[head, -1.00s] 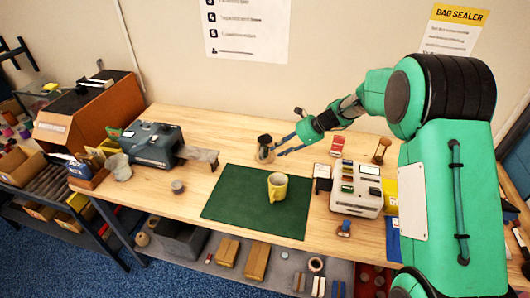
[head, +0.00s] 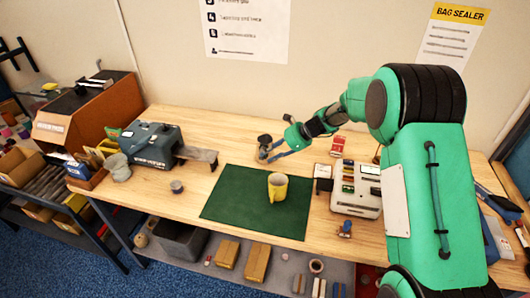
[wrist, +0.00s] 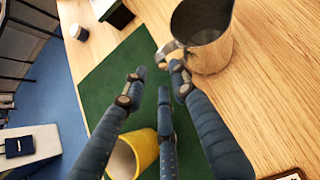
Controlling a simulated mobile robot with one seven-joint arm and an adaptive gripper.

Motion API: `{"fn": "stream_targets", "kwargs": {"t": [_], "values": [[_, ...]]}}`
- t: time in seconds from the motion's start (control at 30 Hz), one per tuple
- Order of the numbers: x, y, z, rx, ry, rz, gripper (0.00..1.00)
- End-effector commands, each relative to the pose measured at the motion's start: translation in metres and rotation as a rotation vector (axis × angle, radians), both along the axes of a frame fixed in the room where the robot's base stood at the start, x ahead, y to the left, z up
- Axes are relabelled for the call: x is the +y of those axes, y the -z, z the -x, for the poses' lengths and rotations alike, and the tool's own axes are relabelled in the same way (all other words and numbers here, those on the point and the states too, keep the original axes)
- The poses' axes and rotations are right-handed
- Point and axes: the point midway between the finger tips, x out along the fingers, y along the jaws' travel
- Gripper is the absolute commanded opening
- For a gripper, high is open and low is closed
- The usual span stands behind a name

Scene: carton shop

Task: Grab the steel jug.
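The steel jug (wrist: 203,42) stands upright on the wooden bench, at the upper right of the wrist view, with its handle toward my fingers. In the head view the jug (head: 263,151) is small, near the back of the bench, behind the green mat, and partly covered by my fingers. My gripper (wrist: 157,76) is open and empty. Its fingertips are close to the jug's handle; I cannot tell whether the right one touches it. The gripper (head: 276,154) also shows in the head view, just right of the jug.
A yellow mug (head: 277,187) stands on the green mat (head: 235,205), below my fingers in the wrist view. A pale machine with coloured buttons (head: 347,203) is to the right. A blue-grey machine (head: 150,145) is to the left. Bare bench lies left of the jug.

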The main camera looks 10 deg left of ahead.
Motion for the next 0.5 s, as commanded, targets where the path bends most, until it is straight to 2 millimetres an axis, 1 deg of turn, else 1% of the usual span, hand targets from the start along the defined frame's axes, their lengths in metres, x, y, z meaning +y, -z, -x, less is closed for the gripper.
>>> {"fn": "stream_targets", "kwargs": {"t": [0.03, 0.2, 0.33, 0.5], "values": [[0.005, 0.007, 0.0, 0.0, -0.001, 0.0, 0.27], [0.018, 0.021, -0.002, 0.001, -0.001, 0.0, 0.27], [0.024, 0.025, -0.002, -0.001, -0.001, 0.0, 0.27], [0.025, 0.026, -0.002, -0.001, -0.001, 0.0, 0.27]]}}
